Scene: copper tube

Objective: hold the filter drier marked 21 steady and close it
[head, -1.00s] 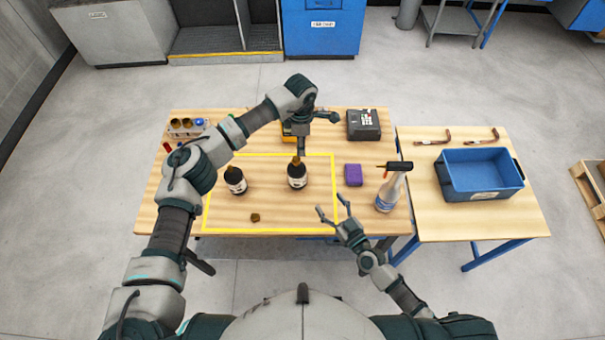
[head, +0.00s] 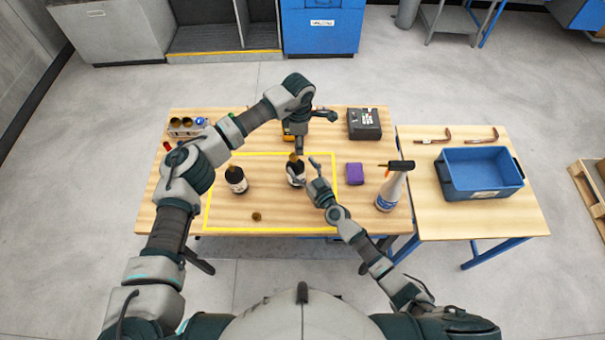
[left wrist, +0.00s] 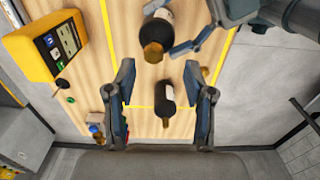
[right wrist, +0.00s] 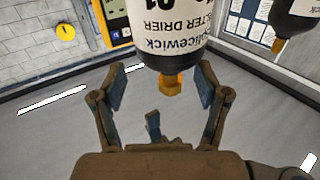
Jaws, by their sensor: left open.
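A black filter drier with a white label and brass top (head: 296,175) stands upright in the yellow-outlined area. In the right wrist view its upside-down label (right wrist: 172,25) reads "filter drier", with a partly cut-off number that looks like 21. My right gripper (head: 303,170) is open, its fingers on either side of the drier; contact is not clear. My left gripper (head: 300,152) is open and empty, pointing down just above the drier in the head view; it also shows in the left wrist view (left wrist: 165,95). A second drier (head: 236,180) stands left. A small brass cap (head: 257,216) lies in front.
A yellow meter (left wrist: 42,50) stands behind the drier, close to my left gripper. A purple block (head: 354,174), a spray bottle (head: 391,190) and a black case (head: 364,124) are on the right. A rack (head: 186,126) is back left. A blue crate (head: 480,174) sits on the side table.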

